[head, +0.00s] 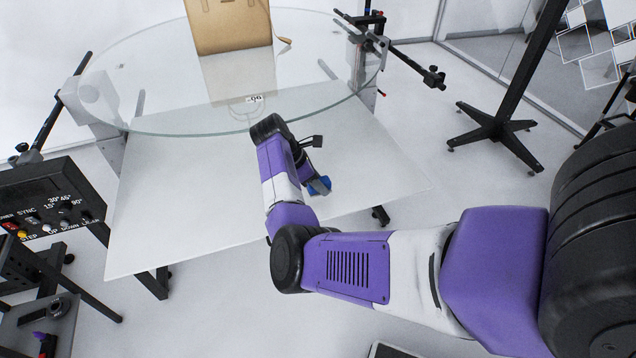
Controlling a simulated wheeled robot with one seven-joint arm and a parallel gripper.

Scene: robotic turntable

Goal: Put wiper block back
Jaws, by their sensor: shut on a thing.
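My gripper (316,178) is at the end of my purple and white arm, in the middle of the head view. It is shut on a small blue block, the wiper block (321,187), of which only part shows. The gripper and block are over the white tabletop, just in front of the glass turntable (190,122). My wrist hides part of the gripper, and the fingertips are small here. I cannot tell whether the block touches the tabletop.
The white tabletop (165,220) is largely bare. A black control box (50,200) is at the left, above a grey tray (50,318) with tools. Black clamp arms (400,58) flank the disc. A black stand (500,125) is at the right.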

